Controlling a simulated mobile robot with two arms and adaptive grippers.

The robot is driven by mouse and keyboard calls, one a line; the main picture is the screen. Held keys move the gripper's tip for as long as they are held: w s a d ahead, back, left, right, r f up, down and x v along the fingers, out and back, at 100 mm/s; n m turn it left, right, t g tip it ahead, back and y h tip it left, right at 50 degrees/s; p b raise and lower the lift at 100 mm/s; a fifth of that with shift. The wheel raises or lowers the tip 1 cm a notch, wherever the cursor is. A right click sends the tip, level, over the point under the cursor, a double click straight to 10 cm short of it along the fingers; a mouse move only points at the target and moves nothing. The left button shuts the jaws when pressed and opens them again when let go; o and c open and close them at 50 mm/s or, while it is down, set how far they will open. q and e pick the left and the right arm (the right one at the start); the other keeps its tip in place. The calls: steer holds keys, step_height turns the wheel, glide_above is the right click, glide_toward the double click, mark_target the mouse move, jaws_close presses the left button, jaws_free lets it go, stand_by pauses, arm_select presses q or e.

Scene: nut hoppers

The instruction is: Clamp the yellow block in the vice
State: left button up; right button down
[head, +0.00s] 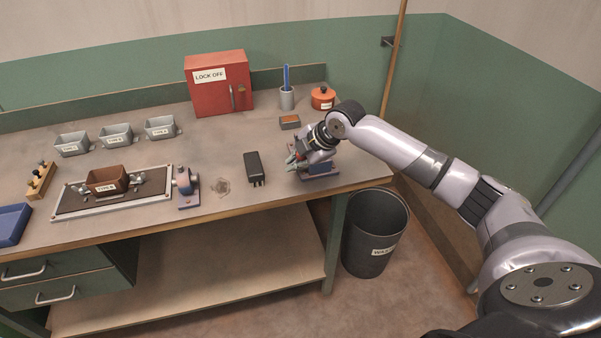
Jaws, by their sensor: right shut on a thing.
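My right gripper (297,158) is at the right end of the bench, low over a blue-based device (319,174) that looks like the vice. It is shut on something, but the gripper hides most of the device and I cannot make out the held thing. I see no yellow block anywhere; it may be hidden behind the gripper or in the vice. My left gripper is not in view.
A dark box (254,168) lies left of the gripper. A blue-based fixture (187,188) stands by a tray (68,208) with a brown hopper (108,179). A red lock-off box (219,84) and orange pot (323,97) stand behind. A waste bin (374,235) stands below right.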

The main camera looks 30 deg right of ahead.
steer(key=t, duration=0.1)
steer(key=s+f+t+b, duration=0.1)
steer(key=s+f+n+t, duration=0.1)
steer(key=shift+a+t+b, duration=0.25)
steer(key=shift+t+b, duration=0.05)
steer(key=shift+t, duration=0.1)
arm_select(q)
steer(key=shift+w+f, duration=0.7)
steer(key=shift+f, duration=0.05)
arm_select(e)
steer(key=shift+s+a+f+h, duration=0.15)
steer(key=shift+s+f, duration=0.2)
steer(key=shift+f, duration=0.3)
steer(key=shift+s+a+f+h, duration=0.15)
steer(key=shift+s+f, duration=0.15)
steer(key=shift+f, duration=0.3)
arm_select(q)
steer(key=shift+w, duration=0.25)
arm_select(e)
steer(key=shift+d, duration=0.1)
steer(key=c, duration=2.1)
jaws_free()
steer(key=o, duration=0.4)
steer(key=shift+w+d+r, duration=0.1)
steer(key=shift+w+r, duration=0.05)
arm_select(q)
steer(key=shift+p, duration=0.3)
